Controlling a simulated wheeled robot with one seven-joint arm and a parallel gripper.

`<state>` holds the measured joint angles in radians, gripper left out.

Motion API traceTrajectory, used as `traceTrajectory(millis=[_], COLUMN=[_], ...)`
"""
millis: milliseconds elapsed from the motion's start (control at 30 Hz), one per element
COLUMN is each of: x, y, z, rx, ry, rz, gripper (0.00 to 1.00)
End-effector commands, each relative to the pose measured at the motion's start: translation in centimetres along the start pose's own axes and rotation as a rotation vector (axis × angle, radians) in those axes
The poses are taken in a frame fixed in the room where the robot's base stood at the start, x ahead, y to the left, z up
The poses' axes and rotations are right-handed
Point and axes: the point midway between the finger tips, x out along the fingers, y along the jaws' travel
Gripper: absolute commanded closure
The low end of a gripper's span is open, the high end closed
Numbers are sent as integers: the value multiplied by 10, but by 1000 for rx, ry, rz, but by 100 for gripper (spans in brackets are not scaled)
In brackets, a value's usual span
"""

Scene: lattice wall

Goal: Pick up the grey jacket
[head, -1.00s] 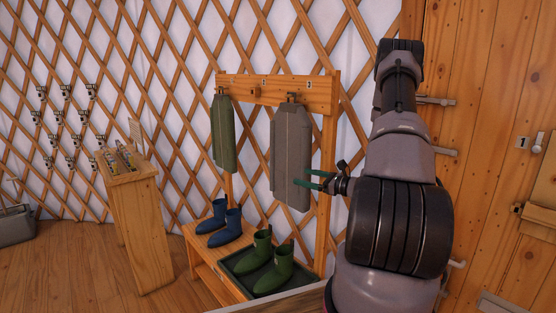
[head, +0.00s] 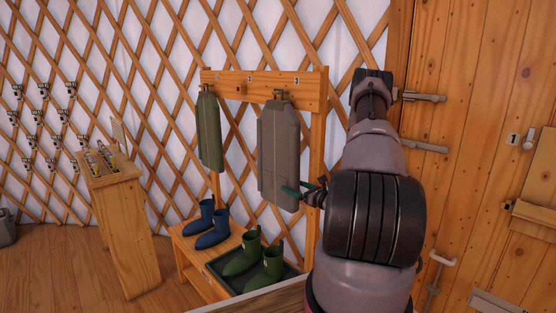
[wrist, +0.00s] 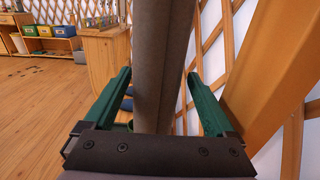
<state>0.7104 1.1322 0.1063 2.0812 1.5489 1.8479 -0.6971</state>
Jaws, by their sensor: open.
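The grey jacket (head: 279,150) hangs from a hook on the wooden rack at the middle of the head view. My gripper (head: 297,190) is at the jacket's lower right edge, with its green fingers overlapping the jacket in the picture. In the wrist view my gripper (wrist: 160,100) is open, one green finger on each side of the jacket (wrist: 160,60), which shows as a grey-brown upright edge between them. Neither finger clearly touches it. The fingertips are partly hidden by my wrist in the head view.
A green jacket (head: 209,132) hangs to the left on the same rack (head: 300,92). Below are blue boots (head: 212,228) on a bench and green boots (head: 262,258) in a dark tray. A rack post (wrist: 268,75) stands close right of my gripper. A wooden door (head: 460,120) is at right.

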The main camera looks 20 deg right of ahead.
Motion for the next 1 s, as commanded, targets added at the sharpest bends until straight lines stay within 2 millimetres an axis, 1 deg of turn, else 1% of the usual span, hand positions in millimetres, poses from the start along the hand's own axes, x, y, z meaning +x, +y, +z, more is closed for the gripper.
traceTrajectory(millis=[33, 233, 400, 500, 600, 800, 833, 867, 900, 967, 1000], x=[6, 22, 48, 60, 65, 66, 66, 66, 66, 66, 66], y=[0, 1, 1, 0, 0, 0, 0, 0, 0, 0, 0], z=[0, 0, -2, -1, -2, -2, -2, -2, -2, -2, -2], rx=[0, 0, 0, -1, 1, 2, 2, 2, 1, 1, 1], ry=[-1, -1, -2, -2, -1, 0, 0, 0, 0, 0, -1], rz=[1, 1, 2, 1, 0, 0, 0, 0, 0, 0, 0], gripper=[10, 10, 10, 10, 10, 10, 18, 29, 44, 67, 83])
